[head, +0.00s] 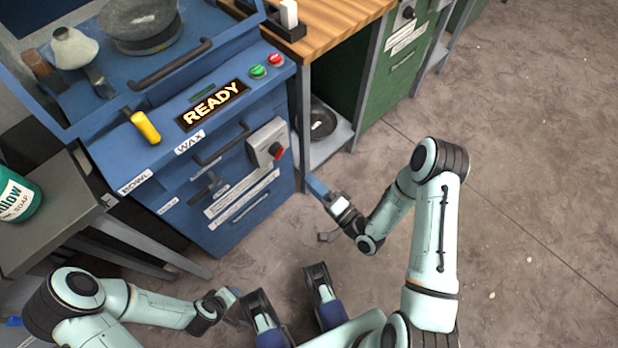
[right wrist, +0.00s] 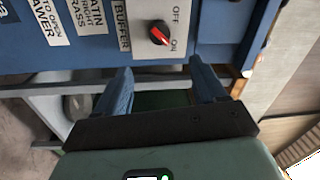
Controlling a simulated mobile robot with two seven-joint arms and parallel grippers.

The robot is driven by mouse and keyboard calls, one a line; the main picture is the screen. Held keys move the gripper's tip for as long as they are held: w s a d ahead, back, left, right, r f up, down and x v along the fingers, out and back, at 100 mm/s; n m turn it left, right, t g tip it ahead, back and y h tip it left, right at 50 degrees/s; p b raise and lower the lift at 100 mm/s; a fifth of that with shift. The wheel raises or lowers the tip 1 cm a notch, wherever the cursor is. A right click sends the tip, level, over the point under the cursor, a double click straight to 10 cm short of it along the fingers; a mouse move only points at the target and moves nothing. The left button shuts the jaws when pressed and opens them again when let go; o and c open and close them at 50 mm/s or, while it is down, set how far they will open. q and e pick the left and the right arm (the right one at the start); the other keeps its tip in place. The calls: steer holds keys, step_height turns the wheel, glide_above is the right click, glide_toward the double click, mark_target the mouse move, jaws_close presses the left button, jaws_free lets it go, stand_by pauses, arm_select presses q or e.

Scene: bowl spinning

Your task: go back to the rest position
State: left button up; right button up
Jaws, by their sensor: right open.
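My right gripper (head: 316,186) hangs in front of the blue machine (head: 240,195), low by its right front corner. In the right wrist view its two blue fingers (right wrist: 160,75) stand apart with nothing between them, below the red switch knob (right wrist: 159,34). My left arm comes in at the lower left. My left gripper (head: 231,298) is low, over the floor, and too small and partly hidden to show its jaws. A grey bowl (head: 142,30) sits inside the blue machine at the top left, apart from both grippers.
The machine carries a lit READY sign (head: 212,105), green and red buttons (head: 275,59) and a yellow handle (head: 146,127). A grey table (head: 50,225) with a green soap tub (head: 17,196) stands at left. A wooden bench (head: 335,25) is behind. The floor at right is clear.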

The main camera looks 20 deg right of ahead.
stand_by(0.5)
steer(key=s+f+n+g+h, duration=0.35)
steer(key=f+g, duration=0.45)
steer(key=f, duration=0.5)
steer(key=s+a+f+n+g, duration=0.2)
steer(key=s+f+n+g, duration=0.35)
steer(key=s, duration=0.65)
arm_select(q)
steer(key=s+d+r+g+p, duration=0.1)
steer(key=s+r+p, duration=0.3)
steer(key=r+p, duration=0.5)
steer(key=s+d+r+g+h+p, duration=0.1)
steer(key=s+d+r+g+p, duration=0.1)
steer(key=r+p, duration=0.8)
steer(key=shift+s+d+r+m+g, duration=0.35)
steer(key=shift+s+d, duration=0.25)
steer(key=shift+s, duration=0.5)
arm_select(e)
steer(key=s+a+r+g, duration=0.1)
steer(key=s+r, duration=0.1)
steer(key=r, duration=0.4)
steer(key=s+a+r+g, duration=0.1)
steer(key=s+r+g, duration=0.1)
steer(key=r, duration=0.5)
steer(key=s+a+r+m+g, duration=0.1)
steer(key=s+a+r+g, duration=0.1)
steer(key=s+r, duration=0.2)
step_height(320, 180, up, 2)
steer(key=shift+r+y, duration=0.2)
steer(key=shift+y, duration=0.15)
